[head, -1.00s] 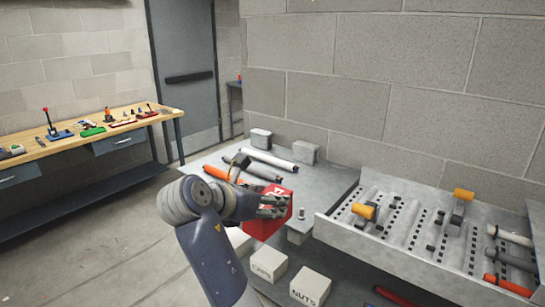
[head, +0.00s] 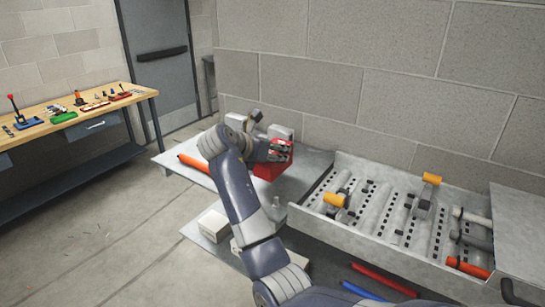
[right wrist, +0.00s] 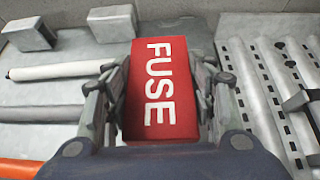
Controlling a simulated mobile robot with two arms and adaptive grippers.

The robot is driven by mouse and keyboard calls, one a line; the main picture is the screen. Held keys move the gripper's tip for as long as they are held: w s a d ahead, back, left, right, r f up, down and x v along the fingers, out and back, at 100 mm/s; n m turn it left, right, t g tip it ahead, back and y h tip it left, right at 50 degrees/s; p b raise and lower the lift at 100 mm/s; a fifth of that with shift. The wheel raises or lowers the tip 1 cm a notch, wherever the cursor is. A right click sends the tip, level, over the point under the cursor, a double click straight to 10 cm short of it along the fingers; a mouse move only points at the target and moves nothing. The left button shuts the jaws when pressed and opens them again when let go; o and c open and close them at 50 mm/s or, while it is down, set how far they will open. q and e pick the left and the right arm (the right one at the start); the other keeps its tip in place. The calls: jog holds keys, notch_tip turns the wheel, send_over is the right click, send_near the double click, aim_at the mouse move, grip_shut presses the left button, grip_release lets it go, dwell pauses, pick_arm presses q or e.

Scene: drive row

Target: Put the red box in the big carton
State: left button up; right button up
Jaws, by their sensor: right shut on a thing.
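The red box (head: 265,170) is held in my right gripper (head: 279,150), above the grey shelf top at the left of the slotted rack. In the right wrist view the red box (right wrist: 160,95) has "FUSE" in white on its face, and the fingers of my right gripper (right wrist: 158,78) are shut on its two sides. My right arm covers part of the shelf. No big carton shows in these views. My left gripper is not in view.
A grey shelf top (head: 310,160) stands against the block wall, with an orange tube (head: 196,164) and grey blocks. The slotted metal rack (head: 375,232) is to its right. A white box (head: 213,225) sits below. A wooden workbench (head: 95,112) stands left; floor is clear between.

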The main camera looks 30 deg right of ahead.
jog(key=shift+f, duration=0.15)
notch_tip(320, 180, down, 2)
jog(key=shift+f+p, duration=0.1)
jog(key=shift+p, duration=0.55)
jog(key=shift+f, duration=0.4)
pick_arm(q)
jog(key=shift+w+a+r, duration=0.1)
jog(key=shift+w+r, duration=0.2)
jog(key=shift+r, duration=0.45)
pick_arm(e)
jog(key=shift+f, duration=0.15)
jog(key=o, duration=1.2)
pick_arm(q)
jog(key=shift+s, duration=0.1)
